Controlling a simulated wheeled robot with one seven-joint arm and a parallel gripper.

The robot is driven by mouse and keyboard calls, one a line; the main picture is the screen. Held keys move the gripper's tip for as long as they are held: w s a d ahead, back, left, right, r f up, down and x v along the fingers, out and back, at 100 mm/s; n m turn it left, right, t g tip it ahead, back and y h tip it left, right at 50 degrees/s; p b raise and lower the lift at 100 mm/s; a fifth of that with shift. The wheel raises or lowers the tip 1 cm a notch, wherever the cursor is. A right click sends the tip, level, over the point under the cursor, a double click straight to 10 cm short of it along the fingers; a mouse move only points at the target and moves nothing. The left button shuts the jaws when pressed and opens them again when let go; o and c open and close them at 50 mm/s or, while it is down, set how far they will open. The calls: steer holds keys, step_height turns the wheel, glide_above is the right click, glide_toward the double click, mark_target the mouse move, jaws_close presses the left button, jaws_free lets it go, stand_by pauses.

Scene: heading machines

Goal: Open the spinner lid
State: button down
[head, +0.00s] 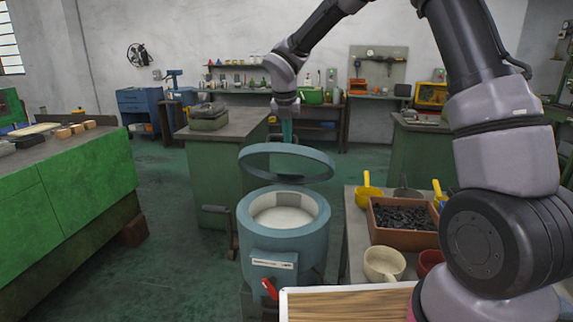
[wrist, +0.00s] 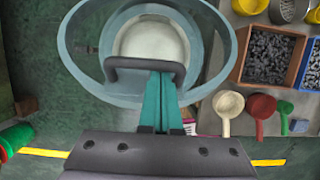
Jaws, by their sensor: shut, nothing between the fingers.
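The spinner (head: 283,240) is a blue-grey drum with a pale inner bowl. Its lid (head: 246,157), a blue-grey ring, stands raised and tilted above the drum with a clear gap at the front. The lid also shows in the wrist view (wrist: 82,65), with a dark bar handle (wrist: 118,72) at its near edge. My gripper (head: 287,138) is at the far side of the lid, pointing down. In the wrist view, its teal fingers (wrist: 164,72) are together and empty, with their tips at the handle. I cannot tell whether they touch it.
Right of the spinner, a table holds a brown box of dark parts (head: 400,215), a cream cup (head: 384,264) and yellow scoops (head: 368,191). A green bench (head: 70,200) stands at left. A grey-topped cabinet (head: 222,160) stands behind. Floor between bench and spinner is clear.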

steer(key=w+d+r, duration=0.1)
steer(key=w+r, duration=0.2)
steer(key=w, duration=0.6)
steer(key=w+d+r+g, duration=0.1)
steer(key=w+r, duration=0.3)
steer(key=w, duration=0.5)
steer(key=shift+d+g, duration=0.3)
steer(key=shift+d, duration=0.5)
steer(key=shift+w+r, duration=0.1)
